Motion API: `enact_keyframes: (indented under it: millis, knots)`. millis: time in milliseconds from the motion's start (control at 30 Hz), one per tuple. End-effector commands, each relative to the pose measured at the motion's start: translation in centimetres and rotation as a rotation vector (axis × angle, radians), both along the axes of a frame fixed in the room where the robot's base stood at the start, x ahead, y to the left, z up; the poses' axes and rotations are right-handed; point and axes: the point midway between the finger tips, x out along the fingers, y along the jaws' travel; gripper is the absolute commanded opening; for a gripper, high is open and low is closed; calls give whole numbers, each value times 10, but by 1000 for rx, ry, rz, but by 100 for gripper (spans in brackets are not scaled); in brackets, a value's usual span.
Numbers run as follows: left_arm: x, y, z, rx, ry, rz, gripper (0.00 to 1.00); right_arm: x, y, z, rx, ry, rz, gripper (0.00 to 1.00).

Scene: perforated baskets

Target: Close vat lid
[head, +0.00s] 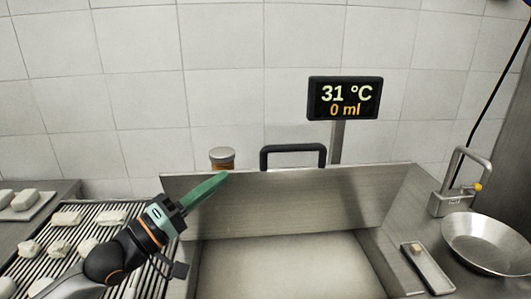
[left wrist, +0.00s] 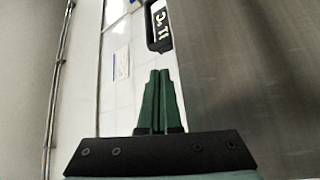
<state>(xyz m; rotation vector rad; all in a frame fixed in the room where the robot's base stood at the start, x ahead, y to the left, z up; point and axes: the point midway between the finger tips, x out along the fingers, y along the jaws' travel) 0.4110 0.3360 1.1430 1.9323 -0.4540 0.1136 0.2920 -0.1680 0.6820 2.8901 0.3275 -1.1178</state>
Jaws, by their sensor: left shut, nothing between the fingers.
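The vat lid (head: 300,198) is a brushed metal panel that stands raised and tilted at the back of the vat (head: 275,270). A black handle (head: 293,148) shows above its top edge. The vat's opening lies in front of the lid. My left gripper (head: 215,180) has green fingers, shut and empty, at the lid's upper left corner. I cannot tell whether they touch it. In the left wrist view the shut fingers (left wrist: 160,85) point past a large grey metal surface (left wrist: 245,60), which looks like the lid. My right gripper is not in view.
A display (head: 344,98) reading 31 °C and 0 ml stands behind the lid. A jar (head: 222,158) is behind its left end. A rack (head: 60,245) with several white pieces lies at left. A metal bowl (head: 488,243), a small tray (head: 427,268) and a padlock-shaped device (head: 455,188) sit at right.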

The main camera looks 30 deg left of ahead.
Motion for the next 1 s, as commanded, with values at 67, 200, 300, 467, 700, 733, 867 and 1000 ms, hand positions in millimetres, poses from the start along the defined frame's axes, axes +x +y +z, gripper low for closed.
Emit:
enact_keyframes:
  millis: [67,200,300,467,700,733,867,1000]
  knots:
    - [-1,1,7,-25,-24,-13,0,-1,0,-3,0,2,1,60]
    - [3,0,14,-38,-33,-17,0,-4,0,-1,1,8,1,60]
    - [9,-2,16,-38,-34,-16,0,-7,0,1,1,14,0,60]
    - [23,-6,22,-35,-33,-18,0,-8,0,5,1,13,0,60]
    - [45,-13,29,-33,-32,-16,0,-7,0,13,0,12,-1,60]
    - [48,-13,30,-34,-33,-17,0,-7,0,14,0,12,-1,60]
    - [62,-17,35,-33,-32,-16,0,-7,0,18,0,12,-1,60]
    - [75,-21,39,-34,-32,-16,0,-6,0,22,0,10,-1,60]
